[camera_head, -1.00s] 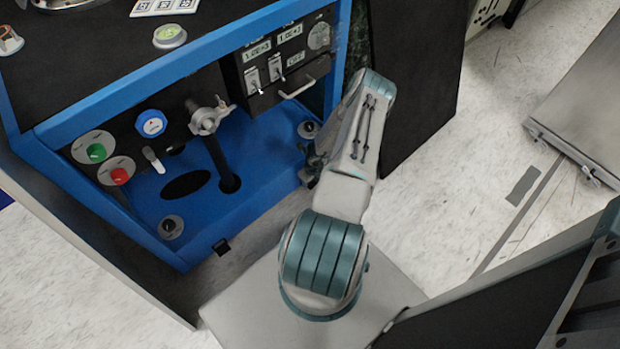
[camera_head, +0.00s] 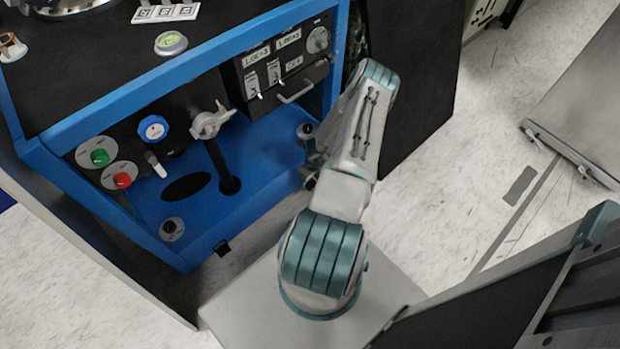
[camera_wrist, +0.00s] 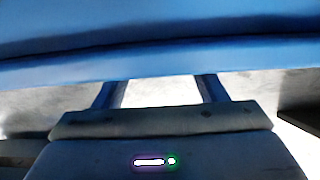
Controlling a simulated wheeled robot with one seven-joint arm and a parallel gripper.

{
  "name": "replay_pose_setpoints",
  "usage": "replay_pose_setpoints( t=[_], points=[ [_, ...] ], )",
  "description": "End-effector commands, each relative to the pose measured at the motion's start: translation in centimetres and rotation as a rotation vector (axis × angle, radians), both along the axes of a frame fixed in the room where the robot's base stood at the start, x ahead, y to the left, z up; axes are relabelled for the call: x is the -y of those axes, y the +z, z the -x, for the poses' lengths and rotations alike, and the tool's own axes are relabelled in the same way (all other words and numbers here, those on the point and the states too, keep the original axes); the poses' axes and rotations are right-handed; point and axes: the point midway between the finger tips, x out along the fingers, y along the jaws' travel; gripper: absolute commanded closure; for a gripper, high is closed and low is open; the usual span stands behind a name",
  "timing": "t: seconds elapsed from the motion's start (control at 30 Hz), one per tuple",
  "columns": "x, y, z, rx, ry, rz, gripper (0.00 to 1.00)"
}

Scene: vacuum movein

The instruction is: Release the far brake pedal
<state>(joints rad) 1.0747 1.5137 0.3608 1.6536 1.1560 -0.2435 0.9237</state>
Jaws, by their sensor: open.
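The blue machine frame (camera_head: 150,228) stands at the left in the head view. A small black pedal (camera_head: 222,248) sticks out from its lower front edge; this seems to be the nearer brake pedal. The far brake pedal is not visible; my arm covers the far end of that edge. My gripper is hidden behind my arm in the head view. In the wrist view my gripper (camera_wrist: 160,86) is open, its two fingers apart and pointing at a blue edge of the machine (camera_wrist: 160,68). Nothing shows between the fingers. Whether they touch the machine, I cannot tell.
Above the blue floor are a grey valve handle (camera_head: 210,122), a blue knob (camera_head: 152,128), and green (camera_head: 99,157) and red (camera_head: 122,181) buttons. A dark panel (camera_head: 410,90) stands right of my arm. A grey cart (camera_head: 580,110) is at the far right, with open floor between.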

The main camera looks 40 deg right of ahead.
Motion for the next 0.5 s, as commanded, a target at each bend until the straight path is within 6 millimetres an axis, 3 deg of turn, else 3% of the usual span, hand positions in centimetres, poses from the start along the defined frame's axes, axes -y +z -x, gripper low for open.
replay_pose_setpoints(
  t=[0.03, 0.2, 0.5],
  points=[
    [0.1, 1.9, 0.2, 0.000, 0.001, 0.001, 0.35],
    [0.0, 5.7, 0.8, -0.001, 0.002, 0.001, 0.35],
    [-0.1, 9.5, 1.6, -0.002, 0.000, -0.001, 0.35]
  ],
)
